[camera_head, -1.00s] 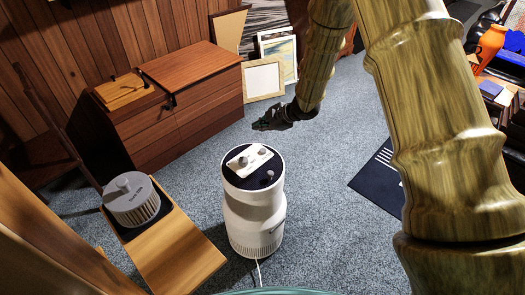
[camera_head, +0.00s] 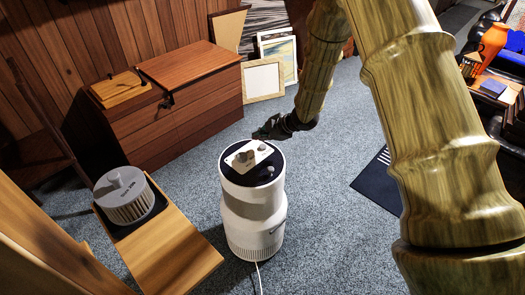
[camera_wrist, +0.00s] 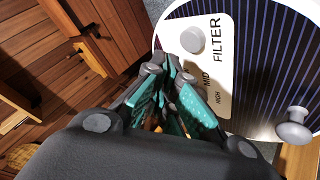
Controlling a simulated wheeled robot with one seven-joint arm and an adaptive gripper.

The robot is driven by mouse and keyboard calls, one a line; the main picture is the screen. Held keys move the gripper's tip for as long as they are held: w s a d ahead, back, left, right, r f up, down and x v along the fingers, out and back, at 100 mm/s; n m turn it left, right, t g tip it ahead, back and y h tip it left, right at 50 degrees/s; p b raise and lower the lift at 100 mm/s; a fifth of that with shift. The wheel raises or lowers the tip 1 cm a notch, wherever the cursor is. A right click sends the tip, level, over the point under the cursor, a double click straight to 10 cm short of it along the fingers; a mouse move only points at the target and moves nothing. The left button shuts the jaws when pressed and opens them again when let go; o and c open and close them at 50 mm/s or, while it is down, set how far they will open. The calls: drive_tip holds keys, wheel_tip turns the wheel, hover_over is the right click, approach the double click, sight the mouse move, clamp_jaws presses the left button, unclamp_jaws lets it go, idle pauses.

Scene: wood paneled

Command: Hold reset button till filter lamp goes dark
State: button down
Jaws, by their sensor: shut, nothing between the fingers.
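The white air purifier (camera_head: 253,215) stands on the carpet, with a dark round top and a cream control panel (camera_head: 243,148). In the wrist view the panel (camera_wrist: 222,85) reads FILTER, MID and HIGH. A round grey button (camera_wrist: 192,39) sits beside the word FILTER. A grey knob (camera_wrist: 293,128) stands on the striped dark top. I cannot make out a lit lamp. My gripper (camera_head: 262,132) is just behind the purifier's top, near its far edge. In the wrist view its teal-padded fingers (camera_wrist: 165,66) are shut and empty, overlapping the panel's edge; contact cannot be told.
A grey ribbed canister (camera_head: 124,205) sits on a wooden stand (camera_head: 178,250) to the left. A wooden cabinet (camera_head: 190,120) and picture frames (camera_head: 262,80) line the back. A dark mat (camera_head: 376,185) lies to the right. Open carpet surrounds the purifier; a cable runs from its base.

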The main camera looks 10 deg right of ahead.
sight(261, 148)
drive_tip(key=shift+f, duration=0.75)
drive_tip(key=shift+f, duration=0.9)
idle(2.9)
drive_tip(key=shift+r, duration=0.15)
drive_tip(key=shift+r+p, duration=0.6)
drive_tip(key=shift+r, duration=0.2)
drive_tip(key=shift+r+p, duration=2.15)
drive_tip(key=shift+r, duration=0.3)
